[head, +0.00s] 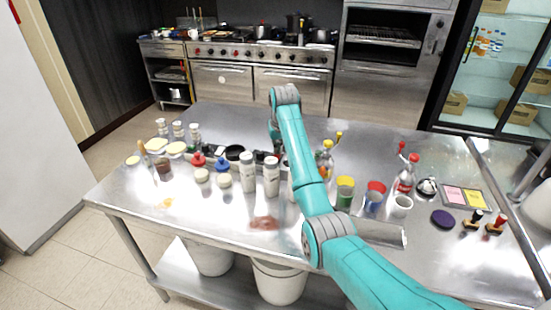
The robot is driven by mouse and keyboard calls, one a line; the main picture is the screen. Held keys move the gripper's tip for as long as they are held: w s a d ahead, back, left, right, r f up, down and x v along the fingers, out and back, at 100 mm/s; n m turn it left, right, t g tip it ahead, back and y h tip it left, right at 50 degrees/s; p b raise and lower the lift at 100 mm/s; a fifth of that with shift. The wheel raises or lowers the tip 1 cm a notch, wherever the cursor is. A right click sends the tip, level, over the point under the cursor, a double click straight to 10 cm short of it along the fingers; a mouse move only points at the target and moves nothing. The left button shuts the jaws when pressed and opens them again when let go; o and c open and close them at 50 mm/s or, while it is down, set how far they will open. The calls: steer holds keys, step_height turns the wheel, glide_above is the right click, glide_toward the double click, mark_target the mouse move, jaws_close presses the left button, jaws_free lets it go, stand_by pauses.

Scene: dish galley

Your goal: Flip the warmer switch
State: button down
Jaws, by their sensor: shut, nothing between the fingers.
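My teal arm rises from the lower right, bends over the steel table and points down behind the white bottles. My gripper (277,154) shows only as a small dark shape below the wrist, partly hidden by the arm and bottles. It is shut with nothing in it. Low dark items (259,156) stand right beside it at the table's middle. I cannot make out the warmer or its switch among them, or whether the gripper touches anything.
Two white bottles (248,171) stand in front of the gripper. Red and blue-topped jars (222,166) and shakers (195,133) are to the left. Cups (401,206), a red-capped bottle (408,175) and stamps (496,225) are at right. The table's front left (195,205) is mostly clear.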

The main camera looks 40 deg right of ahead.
mark_target(278, 155)
steer(key=shift+f, duration=0.45)
stand_by(0.3)
steer(key=shift+r, duration=3.55)
